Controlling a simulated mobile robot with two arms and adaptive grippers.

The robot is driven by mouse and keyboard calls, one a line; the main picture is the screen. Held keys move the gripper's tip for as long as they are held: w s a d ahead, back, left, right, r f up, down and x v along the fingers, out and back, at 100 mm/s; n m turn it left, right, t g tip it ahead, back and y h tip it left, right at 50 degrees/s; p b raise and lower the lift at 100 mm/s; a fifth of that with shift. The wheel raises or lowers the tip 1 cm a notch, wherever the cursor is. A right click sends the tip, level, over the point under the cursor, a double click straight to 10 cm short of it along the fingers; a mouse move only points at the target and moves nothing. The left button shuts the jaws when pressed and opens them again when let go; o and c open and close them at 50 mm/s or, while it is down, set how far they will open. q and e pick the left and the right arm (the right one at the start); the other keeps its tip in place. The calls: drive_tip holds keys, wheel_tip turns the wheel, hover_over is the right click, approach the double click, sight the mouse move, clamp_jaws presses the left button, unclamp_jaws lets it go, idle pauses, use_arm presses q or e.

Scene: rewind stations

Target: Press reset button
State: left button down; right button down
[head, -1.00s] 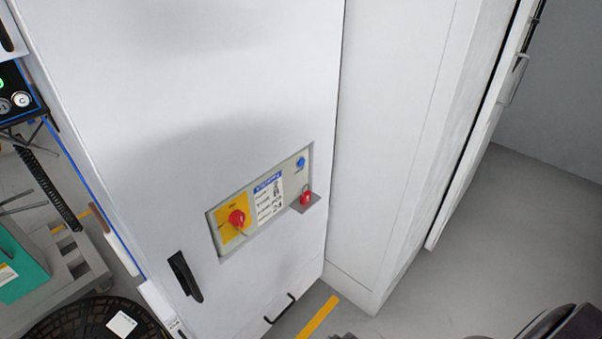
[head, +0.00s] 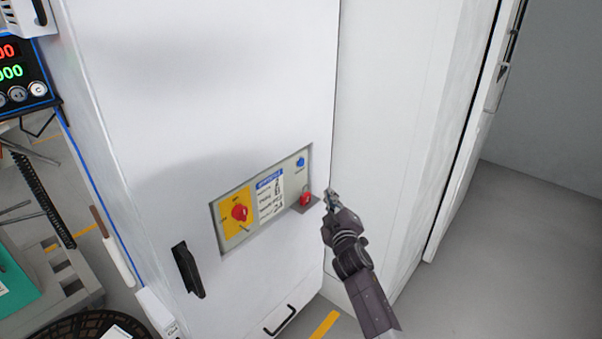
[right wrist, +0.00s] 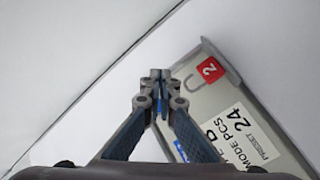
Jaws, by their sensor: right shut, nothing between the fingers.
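A grey control panel (head: 226,251) is set in the white cabinet's front. It carries a small blue button (head: 300,162) at its upper right and a red rotary knob (head: 240,212) on a yellow plate. No reset label is readable. My right gripper (head: 331,197) is shut and empty, just right of the panel, beside a red lock-like piece (head: 306,199). In the right wrist view the closed fingertips (right wrist: 158,76) overlap the panel's edge, next to a red tag marked 2 (right wrist: 210,69); contact cannot be told. My left gripper is out of view.
The white cabinet (head: 200,75) has a black handle (head: 187,270) left of the panel and a lower handle (head: 280,320). A black counter (head: 15,80) with round buttons is at far left. Open grey floor (head: 510,260) lies at right.

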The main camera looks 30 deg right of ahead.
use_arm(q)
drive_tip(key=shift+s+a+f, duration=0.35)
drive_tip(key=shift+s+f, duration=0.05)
use_arm(e)
drive_tip(key=shift+t+h, duration=0.4)
drive_tip(key=shift+h, duration=0.1)
drive_tip(key=r, duration=0.3)
drive_tip(key=d+r, duration=0.1)
drive_tip(key=r, duration=0.1)
drive_tip(key=shift+s+d+r, duration=0.1)
drive_tip(key=shift+s+r, duration=0.15)
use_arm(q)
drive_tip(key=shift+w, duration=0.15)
use_arm(e)
drive_tip(key=shift+w, duration=0.1)
